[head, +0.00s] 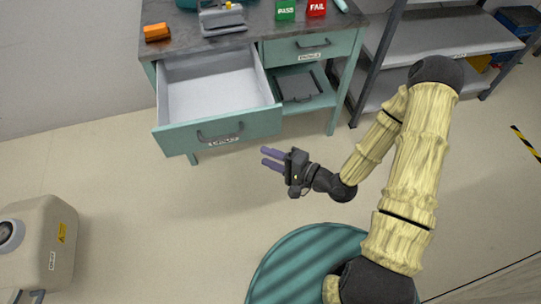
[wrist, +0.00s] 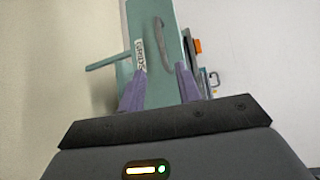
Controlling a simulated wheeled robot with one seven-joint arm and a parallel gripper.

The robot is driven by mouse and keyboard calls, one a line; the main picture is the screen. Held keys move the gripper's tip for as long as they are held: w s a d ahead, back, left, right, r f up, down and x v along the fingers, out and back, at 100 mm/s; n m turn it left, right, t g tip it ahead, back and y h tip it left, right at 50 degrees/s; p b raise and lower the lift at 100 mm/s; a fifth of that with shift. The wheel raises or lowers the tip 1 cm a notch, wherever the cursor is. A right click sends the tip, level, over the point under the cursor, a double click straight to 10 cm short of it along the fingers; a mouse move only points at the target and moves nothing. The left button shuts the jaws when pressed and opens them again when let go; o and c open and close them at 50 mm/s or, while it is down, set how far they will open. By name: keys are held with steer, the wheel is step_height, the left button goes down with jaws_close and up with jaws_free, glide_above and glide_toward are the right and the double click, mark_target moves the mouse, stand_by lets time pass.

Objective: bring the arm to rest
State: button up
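My arm, wrapped in a pale yellow cover, reaches in from the right in the head view. My gripper (head: 265,157) has two purple fingers with a gap between them and nothing in it. It hangs in free air over the floor, in front of and to the right of the open drawer (head: 228,133). In the wrist view my gripper (wrist: 158,88) also shows its fingers apart and empty. Beyond them is the teal drawer front with its grey handle (wrist: 161,38) and a white label. No finger appears to touch the handle.
The teal workbench (head: 365,27) carries an orange block (head: 157,32), a grey device (head: 223,18), a green PASS block (head: 286,10) and a red FAIL block (head: 317,8). A grey shelf (head: 440,45) stands right. A beige tank (head: 38,240) stands lower left. Floor between is clear.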

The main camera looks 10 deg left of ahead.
stand_by(0.3)
steer(key=w+d+f+n+g+h, duration=0.1)
steer(key=w+d+f+n+h, duration=0.3)
steer(key=d+h, duration=0.35)
steer(key=d+r+n+h, duration=0.2)
steer(key=d+r+h, duration=0.45)
steer(key=d, duration=0.45)
steer(key=s+d+r+g+h, duration=0.1)
steer(key=s+d+r+g, duration=0.15)
steer(key=s+r, duration=0.6)
step_height(320, 180, up, 20)
steer(key=w+p, duration=0.1)
steer(key=p, duration=1.7)
steer(key=shift+w+d+f, duration=0.2)
steer(key=shift+d, duration=0.05)
